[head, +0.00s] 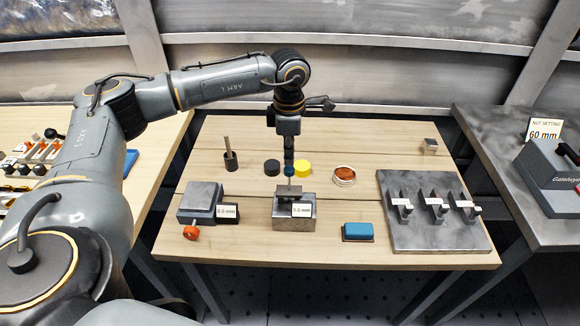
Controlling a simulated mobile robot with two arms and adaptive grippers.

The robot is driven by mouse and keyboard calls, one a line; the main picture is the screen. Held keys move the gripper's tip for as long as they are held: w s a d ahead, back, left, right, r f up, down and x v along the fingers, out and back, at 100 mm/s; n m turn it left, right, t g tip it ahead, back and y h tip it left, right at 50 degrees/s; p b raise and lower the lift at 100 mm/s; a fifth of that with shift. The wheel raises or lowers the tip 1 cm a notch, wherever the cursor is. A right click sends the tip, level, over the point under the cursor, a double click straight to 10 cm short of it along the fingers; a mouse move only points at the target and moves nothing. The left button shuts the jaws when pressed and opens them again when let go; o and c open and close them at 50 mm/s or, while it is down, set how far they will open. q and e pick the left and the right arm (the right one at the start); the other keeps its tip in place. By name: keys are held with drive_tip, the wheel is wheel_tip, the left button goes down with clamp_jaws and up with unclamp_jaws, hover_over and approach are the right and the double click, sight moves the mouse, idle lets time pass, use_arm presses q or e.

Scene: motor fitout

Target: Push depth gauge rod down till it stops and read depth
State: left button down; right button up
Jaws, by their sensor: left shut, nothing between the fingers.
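The depth gauge (282,222) is a grey metal block near the table's front middle. Its white label (302,210) reads 0.0 mm. My right gripper is not in view.
A grey block device (201,196) with a 0.0 mm display and orange knob stands to the left. A blue block (358,231) and a grey plate with several brackets (452,236) are right.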

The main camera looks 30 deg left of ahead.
sight(289, 168)
use_arm(q)
drive_tip(key=shift+f, duration=0.2)
drive_tip(key=shift+f+b, duration=1.75)
drive_tip(key=shift+f, duration=0.4)
drive_tip(key=shift+r, duration=0.15)
drive_tip(key=shift+r+p, duration=2.2)
drive_tip(key=shift+r, duration=1.25)
